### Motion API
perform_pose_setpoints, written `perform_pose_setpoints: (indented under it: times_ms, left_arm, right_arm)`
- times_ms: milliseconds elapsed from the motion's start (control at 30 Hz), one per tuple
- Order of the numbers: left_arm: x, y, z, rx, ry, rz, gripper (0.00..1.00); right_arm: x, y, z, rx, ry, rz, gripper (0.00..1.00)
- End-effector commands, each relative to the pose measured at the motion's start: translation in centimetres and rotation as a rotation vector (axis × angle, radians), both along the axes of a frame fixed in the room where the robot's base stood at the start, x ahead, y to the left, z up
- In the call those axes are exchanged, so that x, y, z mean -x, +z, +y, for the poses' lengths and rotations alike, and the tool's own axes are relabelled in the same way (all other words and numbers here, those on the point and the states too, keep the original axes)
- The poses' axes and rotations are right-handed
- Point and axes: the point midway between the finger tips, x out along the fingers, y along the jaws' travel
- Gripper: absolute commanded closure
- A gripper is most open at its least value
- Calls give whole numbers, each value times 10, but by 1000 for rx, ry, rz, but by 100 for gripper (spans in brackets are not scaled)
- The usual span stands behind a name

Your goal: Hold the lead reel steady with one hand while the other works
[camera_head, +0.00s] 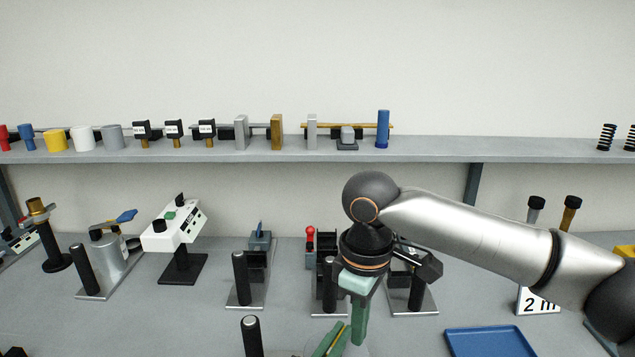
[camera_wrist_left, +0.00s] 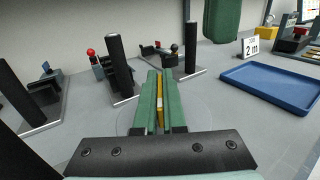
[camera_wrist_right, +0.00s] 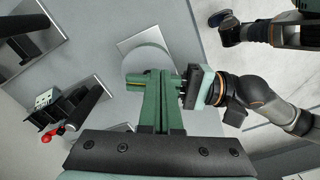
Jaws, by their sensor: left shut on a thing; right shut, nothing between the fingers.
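My left gripper (camera_head: 329,342) comes in at the bottom middle of the head view, its green fingers shut on a thin yellow piece. The thin yellow piece (camera_wrist_left: 160,102) shows as a narrow strip between the fingers in the left wrist view. Most of it is hidden, and I cannot tell whether it belongs to the lead reel. My right gripper (camera_head: 359,325) points down just beside the left one, shut and empty. In the right wrist view, its fingers (camera_wrist_right: 160,85) cross close to the left fingers. A pale round disc (camera_wrist_right: 146,60) lies below them. No reel is clearly recognisable.
Several black posts on metal plates stand around, one (camera_head: 251,336) just left of the grippers. A blue tray (camera_head: 490,342) and a "2 m" sign (camera_head: 539,302) are at the right. A white control box (camera_head: 175,226) stands at the left. A shelf (camera_head: 440,148) runs along the wall.

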Motion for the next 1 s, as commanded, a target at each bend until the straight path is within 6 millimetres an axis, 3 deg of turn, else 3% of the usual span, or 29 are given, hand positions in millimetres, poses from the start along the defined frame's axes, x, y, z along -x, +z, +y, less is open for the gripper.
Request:
perform_pose_setpoints:
  times_ms: [433, 1000]
  left_arm:
    - [0, 0, 1, 0, 3, 1, 100]
    - [-1, 0, 1, 0, 2, 1, 100]
  right_arm:
    - [0, -52, 0, 0, 3, 2, 100]
    - [0, -58, 0, 1, 4, -1, 100]
